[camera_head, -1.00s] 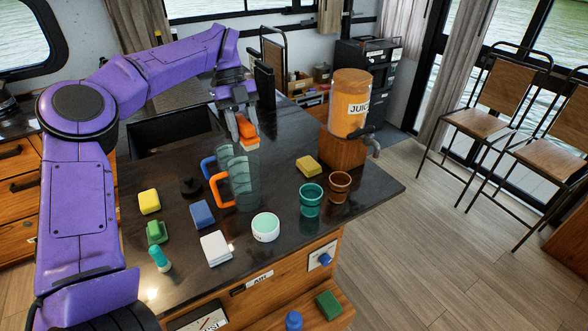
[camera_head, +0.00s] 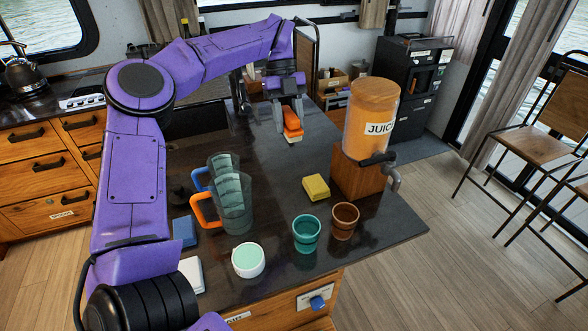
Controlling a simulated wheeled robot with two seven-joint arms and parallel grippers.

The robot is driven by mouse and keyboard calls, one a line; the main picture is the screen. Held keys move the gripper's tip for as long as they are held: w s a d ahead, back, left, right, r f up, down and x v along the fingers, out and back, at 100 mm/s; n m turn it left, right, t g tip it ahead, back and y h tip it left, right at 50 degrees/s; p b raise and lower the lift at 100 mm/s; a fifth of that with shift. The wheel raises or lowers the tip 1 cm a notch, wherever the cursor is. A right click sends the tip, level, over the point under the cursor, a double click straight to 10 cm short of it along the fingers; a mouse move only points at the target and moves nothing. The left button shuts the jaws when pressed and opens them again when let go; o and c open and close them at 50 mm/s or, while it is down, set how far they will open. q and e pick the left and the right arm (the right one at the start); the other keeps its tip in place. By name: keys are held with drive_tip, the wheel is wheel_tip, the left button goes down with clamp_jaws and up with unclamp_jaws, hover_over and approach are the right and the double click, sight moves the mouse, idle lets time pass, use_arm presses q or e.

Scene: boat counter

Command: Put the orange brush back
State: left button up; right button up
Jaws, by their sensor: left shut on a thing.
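The orange brush (camera_head: 293,122) has an orange back and a pale underside. My left gripper (camera_head: 284,118) is shut on it, near the far part of the dark counter (camera_head: 285,165). The brush appears just above or at the counter top; I cannot tell if it touches. My right gripper is not in view.
Two clear pitchers, one with an orange handle (camera_head: 207,210), stand left of centre. A yellow sponge (camera_head: 316,187), teal cup (camera_head: 306,233), brown cup (camera_head: 344,221) and white round bowl (camera_head: 248,260) are nearer. The juice dispenser (camera_head: 371,120) stands right on a wooden block (camera_head: 357,176).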

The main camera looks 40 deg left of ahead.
use_arm(q)
drive_tip(key=f+b, duration=0.1)
drive_tip(key=s+f+b, duration=0.1)
drive_tip(key=f+b, duration=0.1)
drive_tip(key=shift+s+a+f+b, duration=0.1)
drive_tip(key=shift+s+f+b, duration=0.2)
drive_tip(key=shift+s+b, duration=0.1)
wheel_tip(320, 180, down, 11)
drive_tip(key=b, duration=0.8)
drive_tip(key=shift+w+f, duration=0.2)
drive_tip(key=shift+w, duration=0.15)
